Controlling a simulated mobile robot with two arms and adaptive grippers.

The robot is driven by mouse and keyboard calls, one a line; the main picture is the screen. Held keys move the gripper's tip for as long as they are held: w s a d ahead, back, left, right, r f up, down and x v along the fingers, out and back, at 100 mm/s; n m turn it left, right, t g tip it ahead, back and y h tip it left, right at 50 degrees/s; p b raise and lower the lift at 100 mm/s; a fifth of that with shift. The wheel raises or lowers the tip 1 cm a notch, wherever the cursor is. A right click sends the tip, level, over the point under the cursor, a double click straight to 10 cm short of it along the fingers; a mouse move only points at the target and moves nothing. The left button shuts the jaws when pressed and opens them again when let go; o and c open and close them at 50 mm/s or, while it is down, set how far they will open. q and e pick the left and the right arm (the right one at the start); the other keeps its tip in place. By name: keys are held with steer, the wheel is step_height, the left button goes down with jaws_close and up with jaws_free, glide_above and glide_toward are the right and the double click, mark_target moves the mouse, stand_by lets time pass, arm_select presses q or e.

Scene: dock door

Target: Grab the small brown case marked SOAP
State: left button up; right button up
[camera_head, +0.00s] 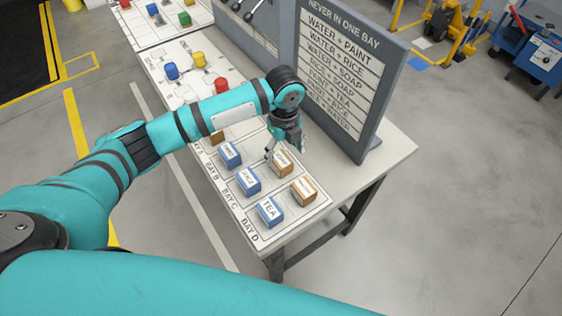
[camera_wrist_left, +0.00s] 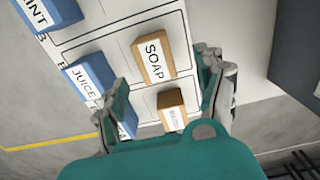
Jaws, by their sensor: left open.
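The small brown case marked SOAP (camera_head: 283,166) stands on the white bay sheet, in the same row as the blue JUICE case. In the left wrist view, the SOAP case (camera_wrist_left: 153,58) is clearly labelled and lies just beyond the fingertips. My left gripper (camera_head: 285,151) is open and empty, pointing down above the SOAP case and partly covering it. In the left wrist view, its spread fingers (camera_wrist_left: 161,88) stand on either side, with a second brown case (camera_wrist_left: 171,112) showing between them. My right gripper is not in view.
Close by are the blue JUICE case (camera_head: 248,181), PAINT case (camera_head: 230,154), TEA case (camera_head: 270,212) and the second brown case (camera_head: 303,191). A sign board (camera_head: 345,75) rises behind the gripper. The tabletop (camera_head: 385,150) to the right is clear.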

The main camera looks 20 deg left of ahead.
mark_target(281, 159)
arm_select(q)
steer(key=f, duration=0.2)
steer(key=a+f+p, duration=0.1)
steer(key=f, duration=0.1)
steer(key=shift+f, duration=0.5)
steer(key=c, duration=1.3)
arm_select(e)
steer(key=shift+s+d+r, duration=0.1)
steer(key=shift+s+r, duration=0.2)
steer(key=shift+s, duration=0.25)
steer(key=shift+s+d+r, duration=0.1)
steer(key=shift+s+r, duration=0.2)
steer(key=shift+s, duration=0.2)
